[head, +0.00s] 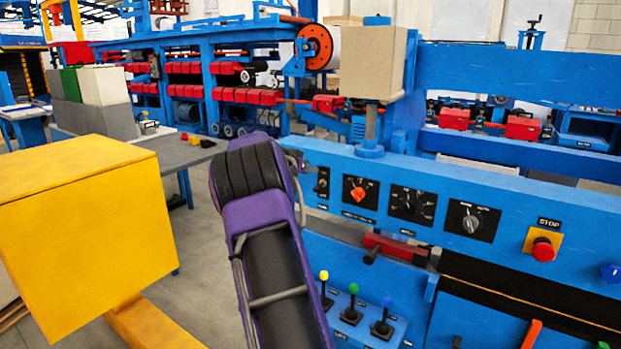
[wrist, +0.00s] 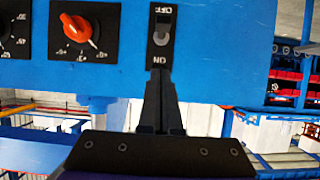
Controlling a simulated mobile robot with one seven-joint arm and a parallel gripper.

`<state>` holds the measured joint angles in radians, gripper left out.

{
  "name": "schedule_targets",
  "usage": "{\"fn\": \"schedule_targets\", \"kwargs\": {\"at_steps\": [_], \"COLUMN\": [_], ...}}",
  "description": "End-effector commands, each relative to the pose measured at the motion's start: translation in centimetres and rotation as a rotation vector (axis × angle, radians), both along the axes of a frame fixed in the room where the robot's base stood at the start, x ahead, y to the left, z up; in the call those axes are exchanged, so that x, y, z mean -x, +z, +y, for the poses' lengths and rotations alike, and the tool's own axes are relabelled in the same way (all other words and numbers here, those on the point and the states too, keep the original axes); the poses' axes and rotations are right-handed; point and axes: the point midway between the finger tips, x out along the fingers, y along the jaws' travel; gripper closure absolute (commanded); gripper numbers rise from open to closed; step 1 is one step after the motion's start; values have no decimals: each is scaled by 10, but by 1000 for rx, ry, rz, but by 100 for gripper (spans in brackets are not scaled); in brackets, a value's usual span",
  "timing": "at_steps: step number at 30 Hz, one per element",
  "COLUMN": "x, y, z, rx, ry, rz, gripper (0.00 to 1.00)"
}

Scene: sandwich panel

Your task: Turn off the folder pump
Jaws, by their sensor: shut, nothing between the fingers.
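A small black switch plate (head: 321,182) with a toggle is on the blue machine panel, left of the dials. In the wrist view the plate (wrist: 151,42) shows upside-down letters, OFF at the top and ON at the bottom. Its toggle lever (wrist: 163,34) is grey; I cannot tell surely which way it is set. My gripper (wrist: 161,76) is shut and empty. Its fingertips are at the ON end of the plate, just short of the lever in the picture; contact is unclear. In the head view my purple arm hides most of the gripper.
Right of the switch are a red-orange dial (head: 360,192), black dials (head: 412,205) and a red stop button (head: 543,249). Levers with coloured knobs (head: 352,306) stand below. A yellow box (head: 80,235) stands left of my arm.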

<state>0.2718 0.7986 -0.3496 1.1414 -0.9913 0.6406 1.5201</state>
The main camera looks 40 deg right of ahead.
Motion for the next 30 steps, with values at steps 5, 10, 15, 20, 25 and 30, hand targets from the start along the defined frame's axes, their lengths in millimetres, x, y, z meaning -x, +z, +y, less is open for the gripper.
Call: {"fn": "schedule_targets", "kwargs": {"at_steps": [5, 10, 15, 20, 25, 30], "x": [10, 20, 27, 29, 30, 30], "y": [8, 10, 11, 12, 12, 12], "z": [35, 68, 89, 96, 97, 97], "rx": [0, 0, 0, 0, 0, 0], "ry": [5, 4, 2, 0, 0, 0], "rz": [0, 0, 0, 0, 0, 0], "gripper": [100, 100, 100, 100, 100, 100]}}
